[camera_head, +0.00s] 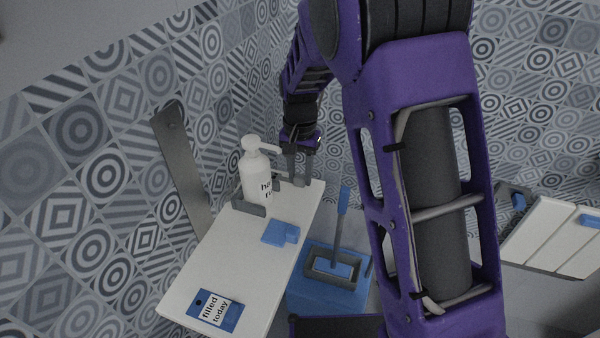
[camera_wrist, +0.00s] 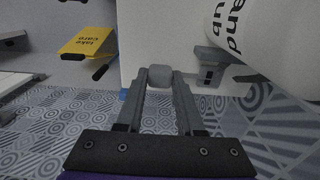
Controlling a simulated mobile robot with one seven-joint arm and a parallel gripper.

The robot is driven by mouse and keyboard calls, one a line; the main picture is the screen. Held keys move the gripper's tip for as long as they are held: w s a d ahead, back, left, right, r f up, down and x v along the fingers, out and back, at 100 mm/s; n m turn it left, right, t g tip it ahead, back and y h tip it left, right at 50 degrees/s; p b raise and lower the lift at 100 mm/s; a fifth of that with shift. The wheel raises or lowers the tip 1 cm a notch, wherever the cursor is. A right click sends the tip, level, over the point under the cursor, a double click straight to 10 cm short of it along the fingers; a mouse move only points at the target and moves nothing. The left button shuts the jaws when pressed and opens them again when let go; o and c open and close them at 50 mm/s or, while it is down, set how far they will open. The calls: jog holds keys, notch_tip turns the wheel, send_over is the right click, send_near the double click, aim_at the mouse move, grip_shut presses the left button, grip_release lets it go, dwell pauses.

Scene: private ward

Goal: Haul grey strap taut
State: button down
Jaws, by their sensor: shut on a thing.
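My gripper (camera_head: 297,176) is at the far end of the white shelf, just right of the white pump bottle in the head view. In the wrist view, my gripper (camera_wrist: 160,82) has its two fingers closed on a small grey rounded piece (camera_wrist: 160,74), which looks like the end of the grey strap. The white bottle (camera_head: 258,180) stands upright on the shelf among grey holder parts (camera_head: 248,208). It also shows in the wrist view (camera_wrist: 262,40), beside a grey bracket (camera_wrist: 208,66). The rest of the strap is hidden or too small to tell, so its tautness is unclear.
The white shelf (camera_head: 205,265) carries a blue block (camera_head: 280,232) and a "filled today" card (camera_head: 218,310). A blue box (camera_head: 325,295) with an upright blue handle stands right of it. White drawers (camera_head: 550,235) are at right. A yellow sign (camera_wrist: 88,40) shows in the wrist view.

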jog(key=shift+d, duration=0.15)
jog(key=shift+s+d, duration=0.2)
jog(key=shift+d, duration=0.3)
jog(key=shift+s+d, duration=0.15)
jog(key=shift+d, duration=0.3)
jog(key=c, duration=0.5)
grip_release()
notch_tip(320, 180, up, 18)
jog(key=shift+f+p, duration=0.25)
jog(key=shift+p, duration=0.25)
